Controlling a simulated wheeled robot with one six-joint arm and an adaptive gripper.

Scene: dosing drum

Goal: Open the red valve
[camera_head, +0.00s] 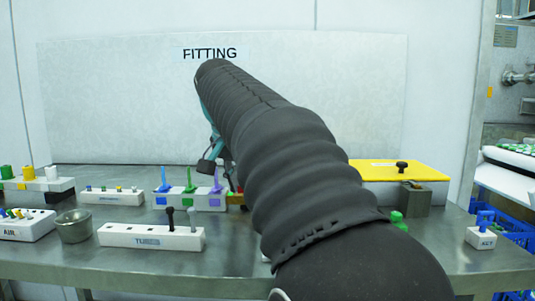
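A row of valve-like parts with upright handles stands on a white block (187,202) on the metal bench. Blue (163,180), green (189,182) and purple (216,183) handles show. A small red part (240,189) shows at the right end of this row, mostly hidden by my arm. I cannot tell its shape or its position. My gripper (208,167) hangs just above the purple handle, left of the red part. It is largely hidden by my arm, so its fingers do not show clearly.
On the bench (150,262) stand a white TUBES block (125,237), a metal cup (73,226), an AIR block (25,228), a yellow-lidded box (400,172) and a small ACT block (480,238). The front strip of the bench is clear. A FITTING panel (110,100) stands behind.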

